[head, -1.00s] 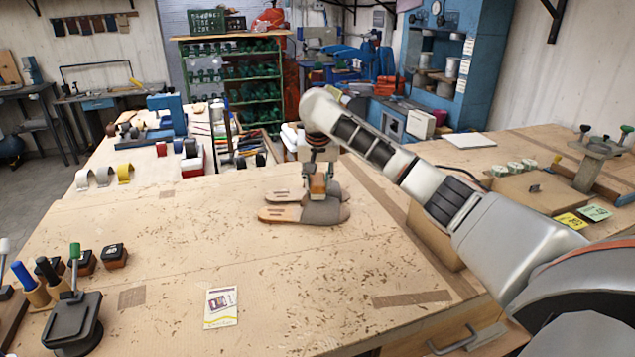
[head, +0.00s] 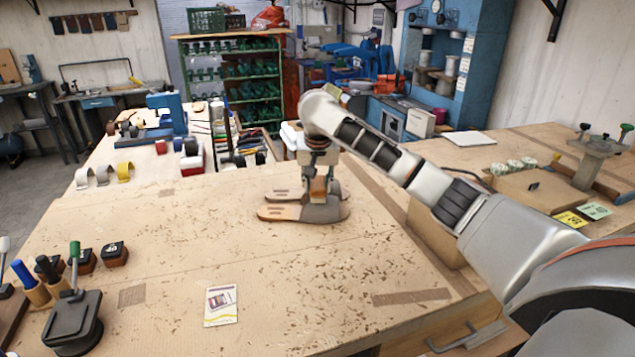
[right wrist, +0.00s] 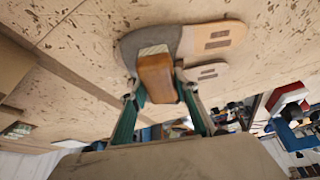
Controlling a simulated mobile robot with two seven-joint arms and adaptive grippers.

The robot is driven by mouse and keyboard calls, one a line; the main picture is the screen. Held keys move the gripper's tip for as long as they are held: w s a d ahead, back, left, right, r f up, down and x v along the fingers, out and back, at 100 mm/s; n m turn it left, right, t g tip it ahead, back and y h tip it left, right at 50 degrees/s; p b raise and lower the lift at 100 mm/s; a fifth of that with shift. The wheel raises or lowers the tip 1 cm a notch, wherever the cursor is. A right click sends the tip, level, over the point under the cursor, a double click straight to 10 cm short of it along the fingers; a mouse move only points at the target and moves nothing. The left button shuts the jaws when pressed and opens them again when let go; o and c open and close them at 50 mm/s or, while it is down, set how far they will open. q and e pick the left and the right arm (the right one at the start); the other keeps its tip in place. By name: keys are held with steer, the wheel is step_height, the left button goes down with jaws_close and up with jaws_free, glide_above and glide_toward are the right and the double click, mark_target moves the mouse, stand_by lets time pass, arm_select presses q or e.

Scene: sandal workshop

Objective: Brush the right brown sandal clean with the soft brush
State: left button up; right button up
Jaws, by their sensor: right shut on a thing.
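Two sandals with tan and grey parts lie side by side on the workbench. The nearer sandal (head: 282,213) also shows in the right wrist view (right wrist: 205,40). The farther sandal (head: 283,195) is partly hidden by my right gripper and the nearer sandal; its tan end shows in the right wrist view (right wrist: 207,73). My right gripper (head: 319,190) points down and is shut on the soft brush (right wrist: 157,78), a brown wooden block with pale bristles. The brush is over the grey part of the nearer sandal; I cannot tell whether the bristles touch it. My left gripper is out of view.
The workbench (head: 200,245) is strewn with small brown scraps. A card (head: 221,305) lies near the front. A black press with a green handle (head: 73,315), upright tools and dark blocks stand at left. The middle around the sandals is clear.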

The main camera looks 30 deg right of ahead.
stand_by(0.6)
steer(key=shift+w+d, duration=0.3)
steer(key=shift+w, duration=0.25)
steer(key=shift+w+d, duration=0.3)
steer(key=shift+w, duration=0.2)
steer(key=shift+s, duration=0.1)
steer(key=shift+s+a+f, duration=0.15)
steer(key=shift+s+a, duration=0.55)
steer(key=shift+s, duration=0.35)
steer(key=shift+r, duration=4.1)
